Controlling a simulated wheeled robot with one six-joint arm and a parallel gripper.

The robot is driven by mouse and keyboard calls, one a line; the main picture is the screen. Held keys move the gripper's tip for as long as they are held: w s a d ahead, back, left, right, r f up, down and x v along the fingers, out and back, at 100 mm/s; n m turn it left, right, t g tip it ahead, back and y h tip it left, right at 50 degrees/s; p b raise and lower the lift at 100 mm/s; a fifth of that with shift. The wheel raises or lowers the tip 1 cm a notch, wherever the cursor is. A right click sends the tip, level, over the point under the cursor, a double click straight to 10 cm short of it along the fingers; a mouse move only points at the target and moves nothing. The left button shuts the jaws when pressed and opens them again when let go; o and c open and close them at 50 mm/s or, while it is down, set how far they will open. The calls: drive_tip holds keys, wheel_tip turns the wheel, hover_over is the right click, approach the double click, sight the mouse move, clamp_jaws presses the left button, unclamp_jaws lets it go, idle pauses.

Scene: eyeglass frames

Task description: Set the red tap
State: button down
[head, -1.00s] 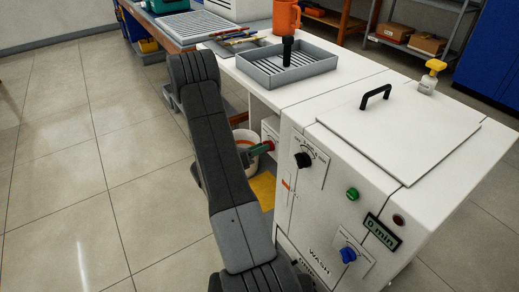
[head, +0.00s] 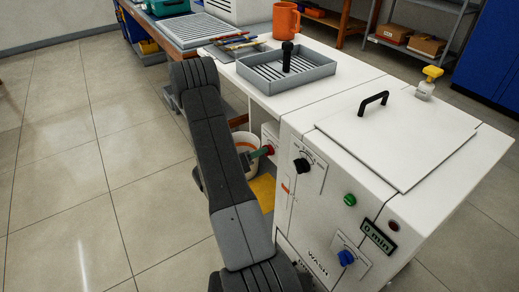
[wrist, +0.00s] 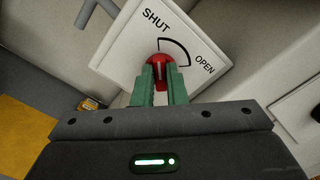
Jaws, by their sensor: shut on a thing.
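The red tap (wrist: 160,60) sits on a white plate (wrist: 122,52) marked SHUT and OPEN, joined by a black quarter arc. A white line on the tap points up in the wrist view, toward the SHUT end of the arc. My gripper (wrist: 161,75) has its green fingers on either side of the tap and is shut on it. The fingers hide part of the tap. In the head view the tap (head: 269,150) shows small and red at the tip of my gripper (head: 258,154), beside the white machine.
The white wash machine (head: 365,215) stands to the right, with a black knob (head: 302,165), green button (head: 349,200) and blue knob (head: 346,257). A grey pipe (wrist: 93,14) is near the plate. Open floor lies left.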

drive_tip(key=c, duration=1.5)
unclamp_jaws()
drive_tip(key=shift+o, duration=0.2)
drive_tip(key=shift+a, duration=0.1)
drive_tip(key=p+v, duration=0.1)
drive_tip(key=v, duration=1.2)
drive_tip(key=shift+s+a, duration=0.25)
drive_tip(key=shift+a, duration=0.05)
drive_tip(key=shift+w+d, duration=0.1)
drive_tip(key=b+x, duration=0.1)
drive_tip(key=x, duration=1.2)
drive_tip(key=shift+w+d, duration=0.15)
drive_tip(key=shift+d, duration=0.15)
